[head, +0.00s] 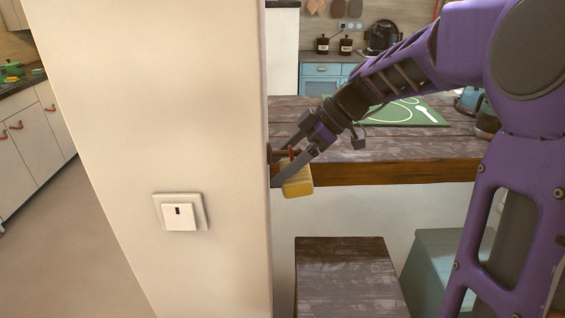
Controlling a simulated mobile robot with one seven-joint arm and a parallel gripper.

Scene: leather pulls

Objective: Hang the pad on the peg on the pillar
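The yellow pad (298,184) hangs upright at the right edge of the pillar (170,120), with a red loop (291,153) at its top. A small brown piece at the pillar's edge (269,150) may be the peg; it is mostly hidden. My gripper (276,168) reaches in from the upper right. Its two dark fingers stand apart around the top of the pad, and one crosses in front of it. I cannot tell whether the fingers press on the pad, or whether the loop is over the peg.
A white switch (181,212) is on the pillar's near face. A wooden counter (390,172) with a green mat (405,112) lies behind my arm. A wooden stool or bench top (346,270) stands below. White cabinets (30,150) stand at the left.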

